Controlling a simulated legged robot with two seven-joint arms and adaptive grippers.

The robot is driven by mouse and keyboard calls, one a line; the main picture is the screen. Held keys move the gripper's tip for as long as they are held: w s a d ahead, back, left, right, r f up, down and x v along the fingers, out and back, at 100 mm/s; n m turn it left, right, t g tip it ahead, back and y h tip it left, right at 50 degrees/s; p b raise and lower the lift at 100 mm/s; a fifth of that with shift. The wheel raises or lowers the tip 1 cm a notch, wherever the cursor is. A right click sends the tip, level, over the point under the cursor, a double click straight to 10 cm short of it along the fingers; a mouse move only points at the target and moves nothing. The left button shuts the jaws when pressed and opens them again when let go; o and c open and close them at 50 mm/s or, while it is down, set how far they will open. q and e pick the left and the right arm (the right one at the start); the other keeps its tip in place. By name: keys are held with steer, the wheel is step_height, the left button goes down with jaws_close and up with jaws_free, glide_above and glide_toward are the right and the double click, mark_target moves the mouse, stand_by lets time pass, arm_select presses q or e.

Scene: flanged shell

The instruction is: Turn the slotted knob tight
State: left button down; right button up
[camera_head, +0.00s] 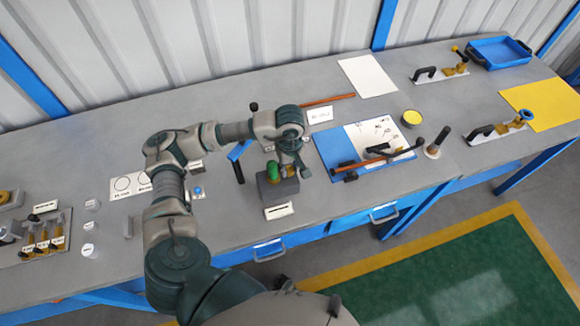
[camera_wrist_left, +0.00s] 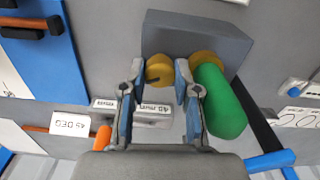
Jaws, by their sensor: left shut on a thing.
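The slotted knob (camera_wrist_left: 159,71) is a small brass-yellow round piece in front of a grey block (camera_wrist_left: 185,36) in the left wrist view. My left gripper (camera_wrist_left: 160,72) has one finger on each side of it and is shut on it. Beside the right finger is a green cylinder (camera_wrist_left: 219,100) with a brass collar (camera_wrist_left: 205,58). In the head view my left gripper (camera_head: 290,166) is over the grey block (camera_head: 278,188), next to the green cylinder (camera_head: 273,170). The knob is hard to make out there. My right gripper is not in view.
A label card (camera_head: 279,211) lies in front of the block. A blue board (camera_head: 334,150) with a white sheet and tools lies to the right. Open bench top (camera_head: 340,215) runs along the front edge.

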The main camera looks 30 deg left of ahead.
arm_select(q)
steer(key=shift+w, duration=0.1)
steer(key=c, duration=0.8)
jaws_free()
steer(key=shift+a, duration=0.1)
steer(key=shift+c, duration=0.2)
